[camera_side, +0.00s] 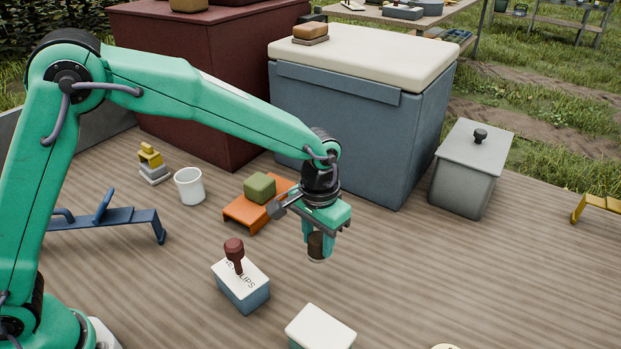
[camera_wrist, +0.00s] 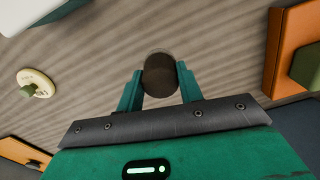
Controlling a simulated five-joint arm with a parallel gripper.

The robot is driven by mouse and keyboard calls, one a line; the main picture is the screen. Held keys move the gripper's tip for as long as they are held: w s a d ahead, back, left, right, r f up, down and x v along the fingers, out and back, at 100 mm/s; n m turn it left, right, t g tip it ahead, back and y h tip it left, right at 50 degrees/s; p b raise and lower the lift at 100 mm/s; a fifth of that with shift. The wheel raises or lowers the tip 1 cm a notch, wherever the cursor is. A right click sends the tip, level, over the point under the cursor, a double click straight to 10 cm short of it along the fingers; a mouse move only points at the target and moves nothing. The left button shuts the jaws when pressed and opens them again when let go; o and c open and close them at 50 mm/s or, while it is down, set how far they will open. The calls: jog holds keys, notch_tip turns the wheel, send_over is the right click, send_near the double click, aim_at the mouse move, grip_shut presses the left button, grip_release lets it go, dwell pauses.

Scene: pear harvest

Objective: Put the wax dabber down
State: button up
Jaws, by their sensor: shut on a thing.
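My gripper (camera_side: 318,240) is shut on a dark brown, round-sided piece, which I take as the wax dabber (camera_side: 316,246). It hangs below the jaws, roughly upright, with a paler rim at its lower end. I cannot tell whether that end touches the wooden deck (camera_side: 390,270) or hangs just above it. In the wrist view the dabber (camera_wrist: 159,75) shows end-on as a dark round shape between the two green fingers. The fingers hide part of its sides.
An orange stand (camera_side: 243,214) bearing a green block (camera_side: 260,188) is left of my gripper. A clips box (camera_side: 243,292) with a dark red knobbed piece (camera_side: 234,250) and a white-lidded box (camera_side: 320,328) stand nearer. A blue-grey cooler (camera_side: 340,130) stands behind.

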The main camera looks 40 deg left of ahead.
aim_at(318, 233)
jog(key=shift+w+a+f, duration=0.5)
jog(key=shift+w, duration=0.2)
jog(key=shift+w+a+f, duration=0.45)
jog(key=shift+w+f, duration=0.05)
jog(key=shift+w, duration=0.15)
jog(key=shift+f, duration=2)
jog(key=shift+f, duration=0.15)
jog(key=o, duration=1)
notch_tip(318, 233, up, 12)
jog(key=shift+r, duration=0.2)
jog(key=shift+r, duration=0.1)
